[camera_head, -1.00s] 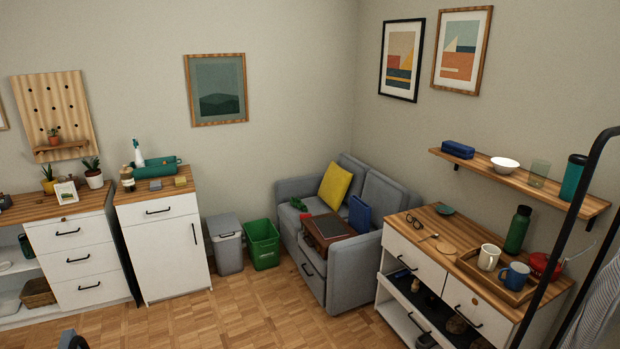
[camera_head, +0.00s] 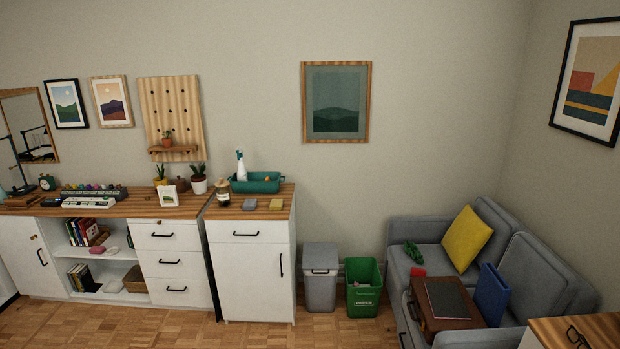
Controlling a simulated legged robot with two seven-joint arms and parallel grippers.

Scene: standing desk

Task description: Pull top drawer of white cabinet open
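A narrow white cabinet (camera_head: 262,290) with a wooden top stands against the back wall, left of centre. Its top drawer (camera_head: 245,231) is closed and has a dark horizontal handle (camera_head: 246,235). Below it is a closed door with a dark vertical handle. To its left, a longer white unit has a column of three closed drawers, with the top drawer (camera_head: 178,236) carrying a dark handle (camera_head: 162,235). The pictures do not settle which of the two is meant. Neither of my grippers is in view.
A grey bin (camera_head: 320,285) and a green bin (camera_head: 363,293) stand right of the narrow cabinet. A grey sofa (camera_head: 540,278) holds a brown case (camera_head: 446,300). A wooden-topped unit (camera_head: 600,325) is at the lower right. Visible parquet floor (camera_head: 262,336) before the cabinets is clear.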

